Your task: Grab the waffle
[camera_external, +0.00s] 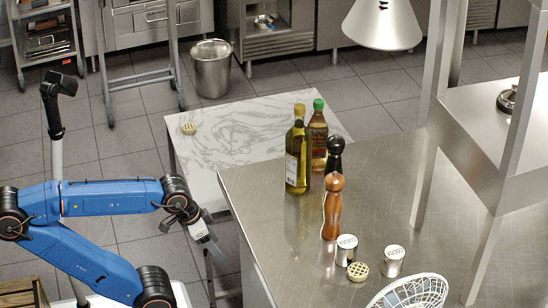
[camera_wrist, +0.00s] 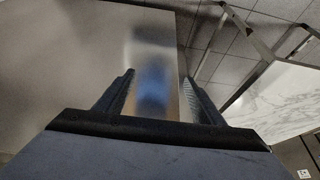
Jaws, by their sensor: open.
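One small round waffle (camera_external: 189,128) with a grid top lies near the far left corner of the marble table. A second round waffle (camera_external: 359,270) lies on the steel counter, in front of the white-topped canisters. My gripper (camera_external: 214,250) points down beside the left side of the steel counter, below and apart from both waffles. In the wrist view my gripper (camera_wrist: 158,80) shows two dark fingers spread apart with nothing between them. No waffle shows in the wrist view.
The marble table (camera_external: 240,115) is mostly bare. On the steel counter (camera_external: 285,235) stand an oil bottle (camera_external: 297,160), a darker bottle (camera_external: 318,135), two pepper mills (camera_external: 332,210), canisters (camera_external: 393,262) and a wire basket (camera_external: 415,294). The counter's metal side lies close to my gripper.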

